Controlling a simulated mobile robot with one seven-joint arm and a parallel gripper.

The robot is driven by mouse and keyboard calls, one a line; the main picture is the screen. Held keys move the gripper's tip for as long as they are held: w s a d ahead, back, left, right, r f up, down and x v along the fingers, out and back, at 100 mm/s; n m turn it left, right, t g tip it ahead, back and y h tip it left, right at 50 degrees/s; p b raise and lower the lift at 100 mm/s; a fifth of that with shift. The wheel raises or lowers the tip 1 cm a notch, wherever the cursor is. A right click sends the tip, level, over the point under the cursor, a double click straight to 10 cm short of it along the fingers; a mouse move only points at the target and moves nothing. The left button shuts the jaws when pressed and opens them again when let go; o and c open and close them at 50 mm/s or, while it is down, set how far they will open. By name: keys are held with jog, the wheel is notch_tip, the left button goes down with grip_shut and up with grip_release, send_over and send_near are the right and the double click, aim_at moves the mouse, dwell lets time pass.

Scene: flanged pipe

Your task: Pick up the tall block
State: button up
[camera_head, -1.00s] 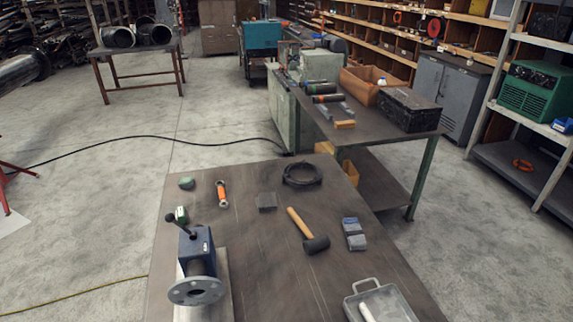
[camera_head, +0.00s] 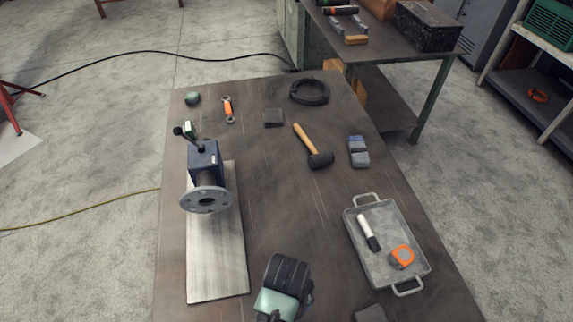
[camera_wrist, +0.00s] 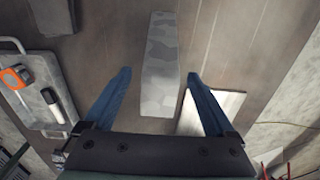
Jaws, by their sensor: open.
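The tall block (camera_wrist: 160,65) is a long grey block with a mottled surface in the middle of the wrist view. It widens toward the camera. My gripper (camera_wrist: 159,74) is open, with one blue finger on each side of the block in the picture. Gaps show between the block and both fingers, and I cannot tell how far the fingers reach down along it. In the head view, the dark and pale green end of my arm (camera_head: 283,288) is at the bottom middle, and I cannot make out the block there.
A metal plate (camera_head: 218,265) with a flanged pipe piece (camera_head: 206,180) lies left. A tray (camera_head: 385,268) holding a marker and tape measure is right. A dark grey piece (camera_head: 370,313) is at the bottom edge. A mallet (camera_head: 318,158) lies farther back.

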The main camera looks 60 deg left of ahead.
notch_tip(320, 180, down, 3)
jog(key=shift+f+p, duration=0.2)
jog(key=shift+p, duration=0.1)
jog(key=shift+c, duration=0.3)
grip_shut()
jog(key=shift+r, duration=0.1)
